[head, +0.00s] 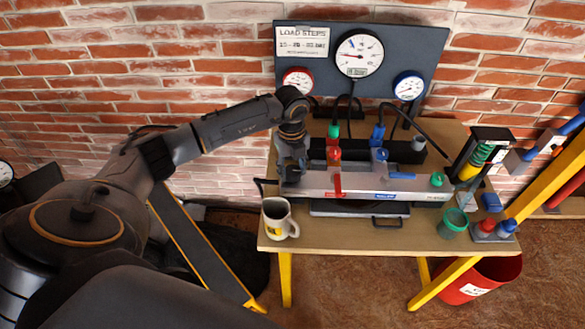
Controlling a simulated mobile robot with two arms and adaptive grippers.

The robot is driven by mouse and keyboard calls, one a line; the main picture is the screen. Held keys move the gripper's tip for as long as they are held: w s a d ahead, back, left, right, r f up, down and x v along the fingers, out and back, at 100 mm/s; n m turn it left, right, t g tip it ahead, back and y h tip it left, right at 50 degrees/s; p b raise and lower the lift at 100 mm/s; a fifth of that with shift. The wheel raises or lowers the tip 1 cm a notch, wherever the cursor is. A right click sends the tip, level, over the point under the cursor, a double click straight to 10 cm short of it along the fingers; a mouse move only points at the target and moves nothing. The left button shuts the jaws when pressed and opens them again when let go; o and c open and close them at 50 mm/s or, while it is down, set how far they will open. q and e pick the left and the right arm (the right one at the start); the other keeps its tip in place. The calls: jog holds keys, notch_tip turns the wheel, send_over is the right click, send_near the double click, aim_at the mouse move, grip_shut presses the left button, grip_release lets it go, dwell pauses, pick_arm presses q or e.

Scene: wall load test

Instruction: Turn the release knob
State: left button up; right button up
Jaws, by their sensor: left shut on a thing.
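A long grey hand pump (365,185) lies on the wooden bench, with a red part, a blue label and a green cap (437,180) on it. My left gripper (291,173) reaches down at the pump's left end. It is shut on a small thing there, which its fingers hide. By its place this looks to be the release knob, but I cannot see its shape or how far it is turned. My right gripper is not in view.
A beige mug (278,218) stands close in front of my left gripper. A green cup (453,223) and a yellow frame (540,193) are at the right. Red and blue hose fittings rise behind the pump, below a gauge board (430,50).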

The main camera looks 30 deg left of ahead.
aim_at(292, 171)
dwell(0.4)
pick_arm(q)
jog(key=o, duration=1.1)
jog(key=shift+o, duration=0.2)
jog(key=shift+r, duration=0.1)
notch_tip(292, 171, up, 12)
